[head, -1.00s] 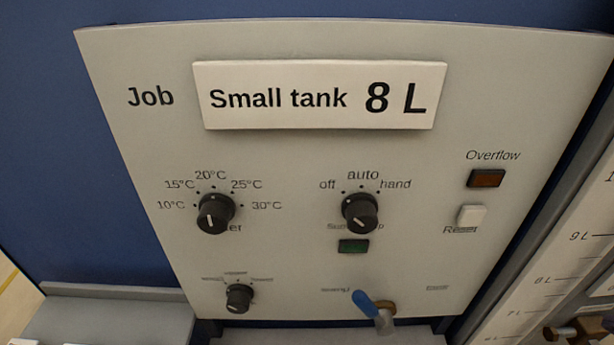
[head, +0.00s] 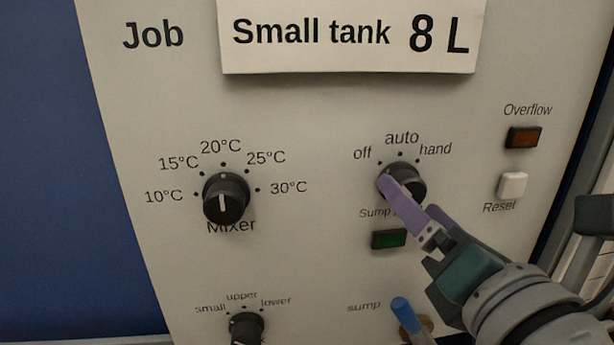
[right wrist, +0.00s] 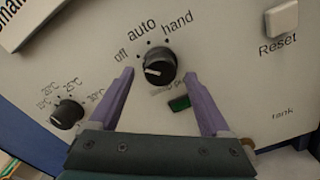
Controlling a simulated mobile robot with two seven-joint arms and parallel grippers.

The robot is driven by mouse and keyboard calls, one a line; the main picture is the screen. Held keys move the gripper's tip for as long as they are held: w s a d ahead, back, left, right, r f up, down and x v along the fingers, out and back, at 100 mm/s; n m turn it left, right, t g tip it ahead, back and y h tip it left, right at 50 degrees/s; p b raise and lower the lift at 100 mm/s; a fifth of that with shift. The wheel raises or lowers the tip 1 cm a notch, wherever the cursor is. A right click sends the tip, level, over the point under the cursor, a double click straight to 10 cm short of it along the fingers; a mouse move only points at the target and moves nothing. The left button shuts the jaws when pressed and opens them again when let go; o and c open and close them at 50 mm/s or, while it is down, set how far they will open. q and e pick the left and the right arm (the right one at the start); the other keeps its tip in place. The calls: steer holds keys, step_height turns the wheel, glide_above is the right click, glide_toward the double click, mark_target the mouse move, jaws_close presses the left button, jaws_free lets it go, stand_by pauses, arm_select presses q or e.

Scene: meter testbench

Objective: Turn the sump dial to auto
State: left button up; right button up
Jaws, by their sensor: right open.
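The sump dial (head: 408,179) is a round black knob on the grey panel, below the labels off, auto and hand. It also shows in the right wrist view (right wrist: 160,66), where its white mark points left, toward the off side rather than at auto. My right gripper (head: 396,186) has purple fingers and reaches in from the lower right, covering part of the dial in the head view. In the right wrist view the gripper (right wrist: 159,75) is open, with one fingertip on each side of the dial and gaps visible. My left gripper is not in view.
The mixer dial (head: 226,198) is to the left, and a selector knob (head: 246,326) is below it. A green indicator (head: 388,239) sits just under the sump dial. The reset button (head: 513,185) is to the right.

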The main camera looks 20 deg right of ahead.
steer(key=shift+x, duration=1.45)
jaws_close()
